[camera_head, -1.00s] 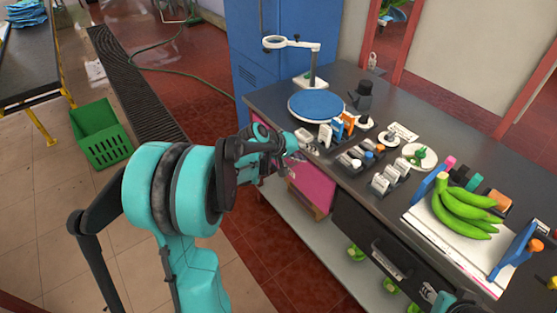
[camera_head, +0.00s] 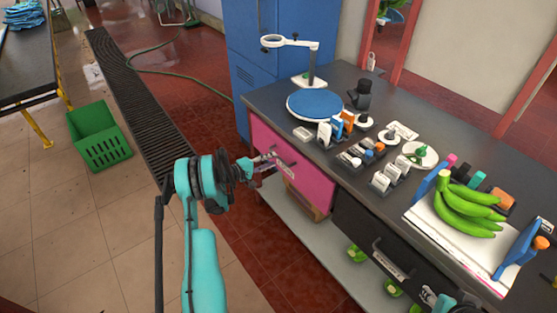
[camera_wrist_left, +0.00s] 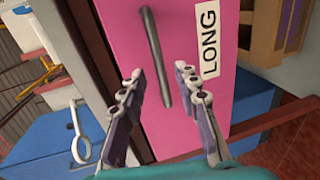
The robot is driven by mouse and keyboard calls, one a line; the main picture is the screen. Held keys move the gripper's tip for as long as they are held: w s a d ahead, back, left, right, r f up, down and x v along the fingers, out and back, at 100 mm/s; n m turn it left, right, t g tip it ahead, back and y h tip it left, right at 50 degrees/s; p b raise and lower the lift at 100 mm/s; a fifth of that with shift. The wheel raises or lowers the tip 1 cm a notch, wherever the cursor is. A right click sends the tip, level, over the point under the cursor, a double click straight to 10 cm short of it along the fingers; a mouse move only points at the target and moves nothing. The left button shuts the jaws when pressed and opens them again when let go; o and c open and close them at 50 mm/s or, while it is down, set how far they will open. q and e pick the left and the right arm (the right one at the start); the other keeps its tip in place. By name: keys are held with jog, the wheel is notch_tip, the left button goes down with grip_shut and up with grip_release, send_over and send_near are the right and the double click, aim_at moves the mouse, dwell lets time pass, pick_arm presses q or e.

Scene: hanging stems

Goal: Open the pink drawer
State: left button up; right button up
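The pink drawer (camera_head: 308,184) is in the counter's front below the blue disc and looks shut, its front flush with the counter. In the left wrist view its pink front (camera_wrist_left: 190,30) carries a white label reading LONG (camera_wrist_left: 208,40) and a dark bar handle (camera_wrist_left: 156,55). My left gripper (camera_head: 270,159) is in front of the drawer at the handle. In the left wrist view my left gripper (camera_wrist_left: 162,82) is open, with the handle's near end between its fingers; I cannot tell whether they touch it. Part of my right gripper (camera_head: 432,296) shows at the bottom edge, mostly cut off.
The dark counter (camera_head: 262,104) holds a blue disc (camera_head: 315,104), a magnifier stand (camera_head: 312,65), small racks and green bananas (camera_head: 466,212). A black drawer (camera_head: 375,245) is to the right. A blue cabinet (camera_head: 250,50) stands behind. A green crate (camera_head: 105,148) is on the floor at left.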

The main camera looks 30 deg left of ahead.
aim_at(278, 158)
pick_arm(q)
jog(key=shift+b+x, duration=0.6)
jog(key=shift+x, duration=1.8)
grip_shut()
